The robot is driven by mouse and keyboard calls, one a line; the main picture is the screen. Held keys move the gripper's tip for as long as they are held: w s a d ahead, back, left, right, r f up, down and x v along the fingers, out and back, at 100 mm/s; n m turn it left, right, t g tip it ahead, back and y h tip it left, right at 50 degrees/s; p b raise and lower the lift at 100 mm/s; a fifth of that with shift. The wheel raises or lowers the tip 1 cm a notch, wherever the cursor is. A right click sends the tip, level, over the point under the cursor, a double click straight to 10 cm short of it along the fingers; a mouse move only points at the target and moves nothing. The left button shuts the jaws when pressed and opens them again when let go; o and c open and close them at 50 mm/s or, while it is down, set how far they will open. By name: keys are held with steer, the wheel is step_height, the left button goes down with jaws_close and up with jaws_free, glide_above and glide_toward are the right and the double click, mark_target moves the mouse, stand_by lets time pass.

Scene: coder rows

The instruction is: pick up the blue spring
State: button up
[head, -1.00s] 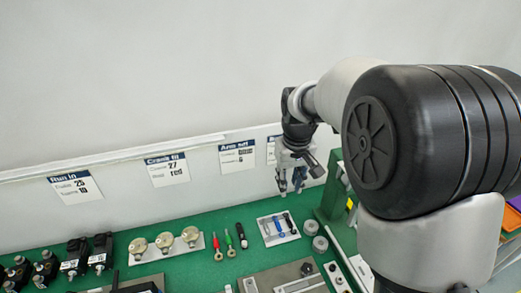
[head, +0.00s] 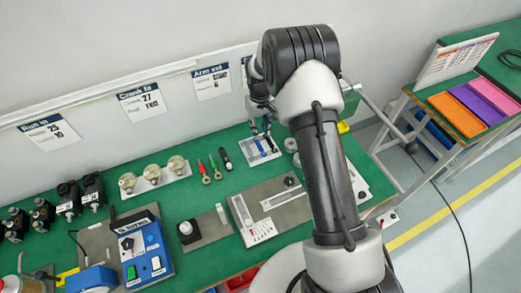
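A small light tray (head: 249,158) lies on the green bench at the back, below my gripper. In it lie several thin parts, among them a blue one (head: 260,147) that looks like the blue spring; its coils are too small to make out. My gripper (head: 262,131) points down just above the back of the tray, with its two fingers apart and nothing visible between them. My arm and gripper cover part of the tray's back and right side.
A low wall with cards (head: 143,102) runs behind.

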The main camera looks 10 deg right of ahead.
mark_target(260, 145)
step_height(260, 145, down, 10)
steer(key=b, duration=0.2)
steer(key=shift+a+r+b, duration=0.1)
steer(key=shift+r+b, duration=0.15)
steer(key=shift+b, duration=0.05)
steer(key=shift+r, duration=0.1)
jaws_close()
